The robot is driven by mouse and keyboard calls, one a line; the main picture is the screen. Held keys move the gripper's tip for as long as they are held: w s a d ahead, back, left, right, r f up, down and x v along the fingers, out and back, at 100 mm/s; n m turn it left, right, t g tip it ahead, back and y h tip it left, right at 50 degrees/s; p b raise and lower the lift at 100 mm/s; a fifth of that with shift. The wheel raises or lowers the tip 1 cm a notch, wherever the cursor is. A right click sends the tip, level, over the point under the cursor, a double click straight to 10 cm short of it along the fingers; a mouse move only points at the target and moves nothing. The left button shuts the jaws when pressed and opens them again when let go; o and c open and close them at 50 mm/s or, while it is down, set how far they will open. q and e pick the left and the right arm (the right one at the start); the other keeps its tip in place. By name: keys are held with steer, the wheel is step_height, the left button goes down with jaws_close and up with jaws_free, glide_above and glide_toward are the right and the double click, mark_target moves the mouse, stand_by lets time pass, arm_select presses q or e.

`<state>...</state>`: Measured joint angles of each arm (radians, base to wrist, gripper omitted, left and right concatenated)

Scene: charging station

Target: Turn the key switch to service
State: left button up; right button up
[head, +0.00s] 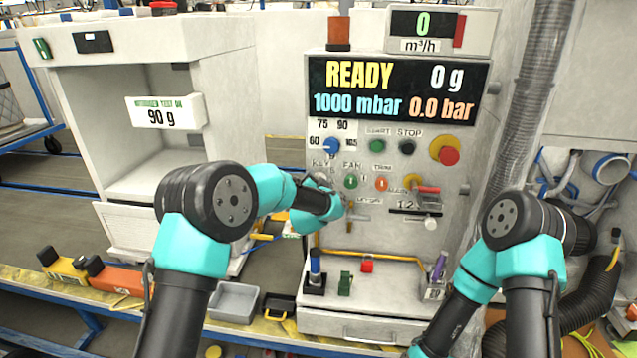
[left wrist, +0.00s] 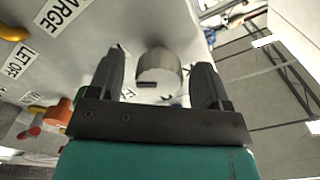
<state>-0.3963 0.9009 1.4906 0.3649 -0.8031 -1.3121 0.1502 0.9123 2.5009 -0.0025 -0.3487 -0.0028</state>
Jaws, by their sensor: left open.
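The control panel (head: 400,240) of the charging station stands in the middle of the head view. My left gripper (head: 338,200) is at its left side, just below the KEY label (head: 321,164), and its wrist hides the key switch there. In the left wrist view my left gripper (left wrist: 160,72) is open. A short, pale metal cylinder (left wrist: 158,68) with a dark slot mark, apparently the key switch, stands out from the panel between the two fingers. I see a gap on each side of it. Part of a label beneath it is covered. My right gripper is out of view.
A blue selector knob (head: 332,146), green FAN button (head: 351,182), orange button (head: 381,184) and red emergency stop (head: 449,156) crowd the panel nearby. A small valve handle (head: 352,216) sits just below my gripper. The display (head: 398,90) reads READY, 0 g.

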arm_select(q)
steer(key=shift+w, duration=0.2)
steer(key=shift+c, duration=0.4)
steer(key=c, duration=0.8)
steer(key=shift+n, duration=0.4)
steer(key=n, duration=0.5)
steer(key=shift+d, duration=0.15)
steer(key=n, duration=0.6)
